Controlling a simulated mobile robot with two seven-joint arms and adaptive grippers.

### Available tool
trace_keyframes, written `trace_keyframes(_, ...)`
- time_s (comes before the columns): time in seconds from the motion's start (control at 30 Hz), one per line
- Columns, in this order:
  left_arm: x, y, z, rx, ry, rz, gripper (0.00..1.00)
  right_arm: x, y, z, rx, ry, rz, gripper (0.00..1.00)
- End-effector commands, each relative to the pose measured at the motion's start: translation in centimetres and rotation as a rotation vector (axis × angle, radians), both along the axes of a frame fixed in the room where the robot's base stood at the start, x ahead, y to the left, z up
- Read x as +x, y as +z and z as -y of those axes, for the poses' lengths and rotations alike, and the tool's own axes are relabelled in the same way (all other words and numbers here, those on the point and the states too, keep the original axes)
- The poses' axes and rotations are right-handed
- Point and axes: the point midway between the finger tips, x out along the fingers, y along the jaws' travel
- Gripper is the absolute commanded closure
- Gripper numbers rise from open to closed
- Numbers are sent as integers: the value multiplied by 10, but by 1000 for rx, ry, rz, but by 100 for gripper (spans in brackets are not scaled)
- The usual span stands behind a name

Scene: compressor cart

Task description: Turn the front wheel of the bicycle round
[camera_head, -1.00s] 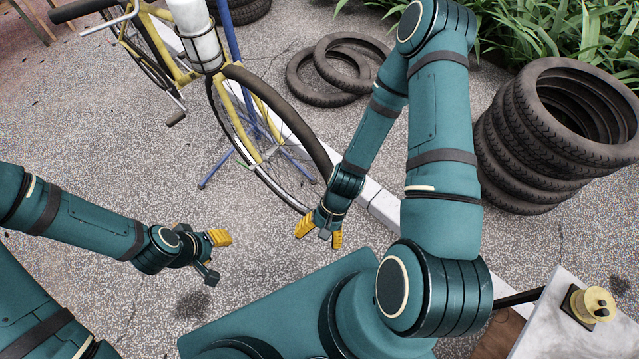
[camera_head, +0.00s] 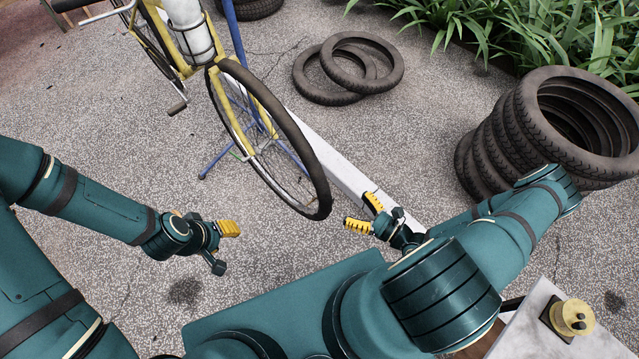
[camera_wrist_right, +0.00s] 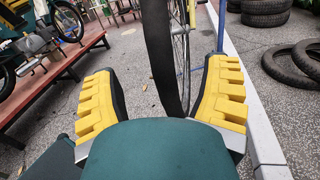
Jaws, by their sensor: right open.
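The yellow bicycle (camera_head: 152,42) stands at the upper left in the head view. Its front wheel (camera_head: 291,122), with a dark tyre and thin spokes, reaches toward me. My right gripper (camera_head: 359,213) is open and empty, just right of the wheel's near lower edge, its yellow fingers pointing toward the wheel. In the right wrist view the tyre (camera_wrist_right: 158,50) appears between the two spread fingers (camera_wrist_right: 160,95); its lower part is hidden behind my gripper body. No contact shows. My left gripper (camera_head: 230,248) is open and empty, left of the wheel and apart from it.
A blue stand (camera_head: 213,160) is beside the front wheel. A white kerb (camera_head: 335,168) runs behind it. Two loose tyres (camera_head: 312,85) lie beyond, and a tyre stack (camera_head: 535,125) stands right. A pale table (camera_head: 525,335) is at lower right.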

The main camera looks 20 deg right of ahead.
Motion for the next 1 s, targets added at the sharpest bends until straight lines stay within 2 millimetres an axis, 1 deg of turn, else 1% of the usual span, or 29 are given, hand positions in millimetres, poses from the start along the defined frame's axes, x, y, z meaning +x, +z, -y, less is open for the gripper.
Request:
trace_keyframes(0.17,0,1,0,0,0,0,53,25,1,-17,2,7,3,25)
trace_keyframes(0.4,0,0,0,0,0,0,53,66,1,-42,2,9,1,25)
trace_keyframes(0.6,0,-1,0,0,-1,-1,53,94,0,-58,1,9,0,25)
trace_keyframes(0.8,0,-1,0,0,-1,-1,53,108,0,-66,-1,8,0,25)
trace_keyframes(1.0,-1,-1,0,0,-2,-2,53,111,0,-68,-1,8,-1,25)
